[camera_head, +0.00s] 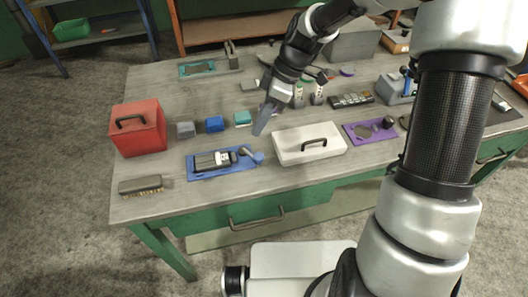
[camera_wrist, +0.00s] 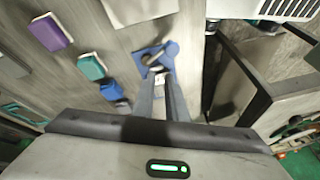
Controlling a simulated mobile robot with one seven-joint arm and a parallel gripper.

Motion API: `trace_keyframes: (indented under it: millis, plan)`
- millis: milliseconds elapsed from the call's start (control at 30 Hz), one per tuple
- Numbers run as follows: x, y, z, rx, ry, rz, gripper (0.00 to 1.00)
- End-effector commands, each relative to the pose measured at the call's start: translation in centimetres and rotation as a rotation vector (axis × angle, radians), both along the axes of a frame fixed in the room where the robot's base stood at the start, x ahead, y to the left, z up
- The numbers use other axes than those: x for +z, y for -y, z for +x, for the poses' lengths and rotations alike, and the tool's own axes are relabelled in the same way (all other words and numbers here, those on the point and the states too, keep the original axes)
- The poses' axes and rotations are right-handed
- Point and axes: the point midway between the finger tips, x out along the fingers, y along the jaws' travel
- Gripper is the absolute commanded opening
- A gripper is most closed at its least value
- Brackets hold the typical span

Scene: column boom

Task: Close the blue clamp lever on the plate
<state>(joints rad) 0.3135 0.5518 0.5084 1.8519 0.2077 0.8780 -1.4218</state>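A blue plate (camera_head: 205,170) lies near the front edge of the workbench, left of centre. A dark block with a white label sits on it. The blue clamp lever (camera_head: 256,157) sticks out at the plate's right end, and its exact angle is hard to read. My gripper (camera_head: 262,130) points down above the bench, behind and slightly right of the lever, apart from it. In the wrist view a blue clamp part (camera_wrist: 157,56) shows just beyond the fingertips (camera_wrist: 160,78). A narrow gap shows between the fingers, with nothing visibly gripped.
A white case (camera_head: 290,153) with a black handle lies right of the plate. A red box (camera_head: 138,140) and a brush (camera_head: 140,185) stand left. Small blue (camera_head: 214,124) and teal (camera_head: 242,118) blocks lie behind the plate. A purple plate (camera_head: 360,134) lies farther right.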

Motion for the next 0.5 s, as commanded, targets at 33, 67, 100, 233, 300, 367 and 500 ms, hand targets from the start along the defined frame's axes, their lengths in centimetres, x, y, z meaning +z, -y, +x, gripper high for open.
trace_keyframes:
  millis: [33,67,100,233,300,367,500]
  plan:
    - [-1.2,3.0,0.4,-0.124,-0.043,0.007,0.03]
    - [-1.0,4.4,0.5,-0.19,-0.069,0.018,0.0]
    - [-0.8,6.2,0.6,-0.275,-0.101,0.036,0.0]
    - [0.6,10.2,0.8,-0.481,-0.169,0.102,0.0]
    - [1.3,11.3,0.9,-0.541,-0.185,0.13,0.0]
    - [1.7,11.8,0.9,-0.57,-0.194,0.143,0.0]
    - [2.0,11.9,0.9,-0.578,-0.198,0.148,0.0]
